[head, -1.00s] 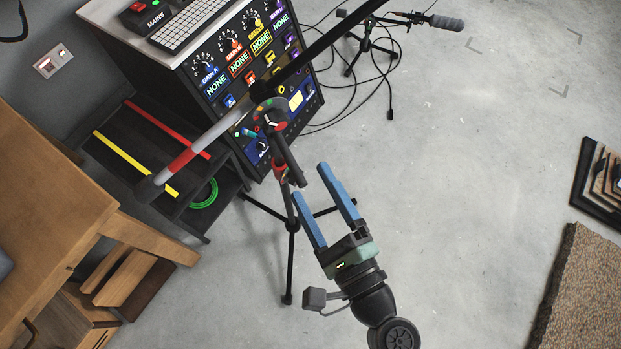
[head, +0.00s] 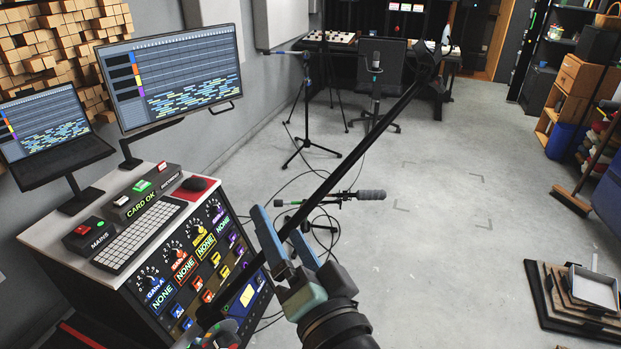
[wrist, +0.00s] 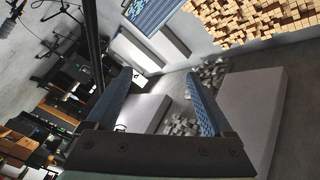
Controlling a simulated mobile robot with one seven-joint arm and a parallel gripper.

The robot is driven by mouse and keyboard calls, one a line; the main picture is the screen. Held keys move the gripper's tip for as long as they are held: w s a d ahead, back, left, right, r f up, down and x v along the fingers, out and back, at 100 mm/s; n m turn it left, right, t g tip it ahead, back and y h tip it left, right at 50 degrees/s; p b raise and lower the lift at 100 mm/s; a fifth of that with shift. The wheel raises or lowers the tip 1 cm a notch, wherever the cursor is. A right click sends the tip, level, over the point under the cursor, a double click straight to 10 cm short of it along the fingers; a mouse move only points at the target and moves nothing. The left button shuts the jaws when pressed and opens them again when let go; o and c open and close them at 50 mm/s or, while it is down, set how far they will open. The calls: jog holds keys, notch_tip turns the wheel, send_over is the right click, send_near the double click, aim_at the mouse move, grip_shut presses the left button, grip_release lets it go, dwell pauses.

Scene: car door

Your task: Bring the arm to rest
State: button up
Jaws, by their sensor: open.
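My gripper (head: 283,232) is in the lower middle of the head view, with two blue fingers spread apart and nothing seen between them. In the wrist view the two fingers (wrist: 160,95) also stand apart and empty. A long black boom pole (head: 352,146) runs diagonally just behind and beside the fingers in the head view. I cannot tell whether it touches them. The rest of my arm is mostly cut off at the bottom edge.
A console desk (head: 190,262) with knobs, a keyboard (head: 140,232) and a monitor (head: 172,75) stands at the left. A microphone on a stand (head: 369,195) and cables lie beyond the gripper. The floor (head: 440,250) on the right is open.

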notch_tip(320, 180, up, 21)
jog(key=s+d+n+t+h+p, duration=0.1)
jog(key=d+n+t+h, duration=0.1)
jog(key=n+t+h, duration=0.3)
jog(key=s+d+r+t+h+p, duration=0.1)
jog(key=s+r+t, duration=0.4)
jog(key=r, duration=1)
jog(key=s+h, duration=0.1)
jog(key=s, duration=0.2)
jog(key=shift+s+d+t, duration=0.15)
jog(key=shift+t, duration=0.25)
